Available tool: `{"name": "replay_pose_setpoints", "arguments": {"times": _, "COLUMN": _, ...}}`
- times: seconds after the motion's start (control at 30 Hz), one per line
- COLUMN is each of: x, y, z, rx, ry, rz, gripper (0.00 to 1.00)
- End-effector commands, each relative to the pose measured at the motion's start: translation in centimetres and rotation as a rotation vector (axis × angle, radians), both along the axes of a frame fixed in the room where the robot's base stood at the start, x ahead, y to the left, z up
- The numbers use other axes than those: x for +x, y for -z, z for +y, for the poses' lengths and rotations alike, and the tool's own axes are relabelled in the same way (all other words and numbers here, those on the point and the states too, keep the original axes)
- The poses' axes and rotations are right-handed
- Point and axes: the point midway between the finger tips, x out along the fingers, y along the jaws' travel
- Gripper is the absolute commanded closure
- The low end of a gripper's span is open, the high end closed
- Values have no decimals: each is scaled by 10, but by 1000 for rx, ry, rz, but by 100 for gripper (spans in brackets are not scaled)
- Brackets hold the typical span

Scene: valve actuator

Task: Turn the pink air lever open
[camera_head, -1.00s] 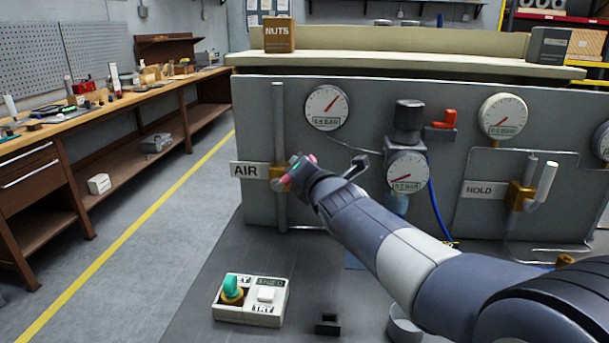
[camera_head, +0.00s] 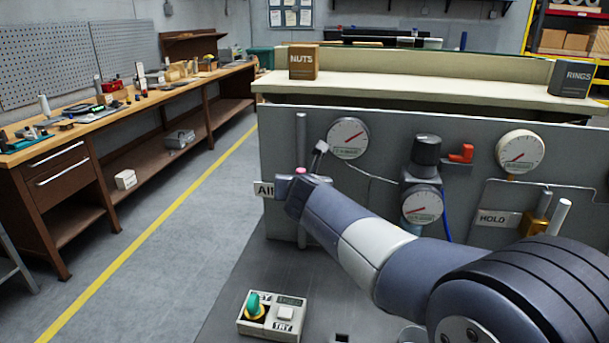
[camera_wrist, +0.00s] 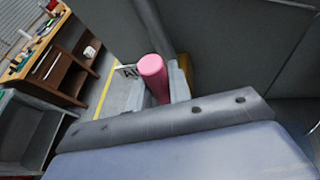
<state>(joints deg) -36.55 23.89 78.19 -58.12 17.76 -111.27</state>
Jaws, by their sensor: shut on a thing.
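The pink air lever (camera_wrist: 153,72) stands between the two fingers of my gripper (camera_wrist: 157,92) in the wrist view. The fingers are shut on it, and its rounded end sticks out past them. In the head view only a small pink end of the lever (camera_head: 300,170) shows above my gripper (camera_head: 297,182). The rest of the lever and its valve body are mostly hidden behind my wrist. The AIR sign (camera_head: 263,189) is just left of my gripper and partly covered. A vertical grey pipe (camera_head: 301,140) rises behind the lever.
The grey panel (camera_head: 385,150) carries several gauges, a regulator (camera_head: 426,150), a red handle (camera_head: 461,153) and the HOLD sign (camera_head: 497,218). A control box (camera_head: 271,316) with a green knob sits below, in front. The floor left of the panel is clear up to the workbench (camera_head: 60,190).

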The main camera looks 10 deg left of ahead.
Motion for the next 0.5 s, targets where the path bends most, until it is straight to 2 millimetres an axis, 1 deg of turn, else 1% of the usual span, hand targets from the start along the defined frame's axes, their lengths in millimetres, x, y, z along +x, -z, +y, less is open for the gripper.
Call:
{"name": "replay_pose_setpoints", "arguments": {"times": 0.2, "x": -1, "y": 1, "z": 3, "rx": -34, "ry": -1, "rz": 0, "gripper": 100}}
{"name": "replay_pose_setpoints", "arguments": {"times": 0.5, "x": 0, "y": 2, "z": 3, "rx": -37, "ry": -1, "rz": 0, "gripper": 100}}
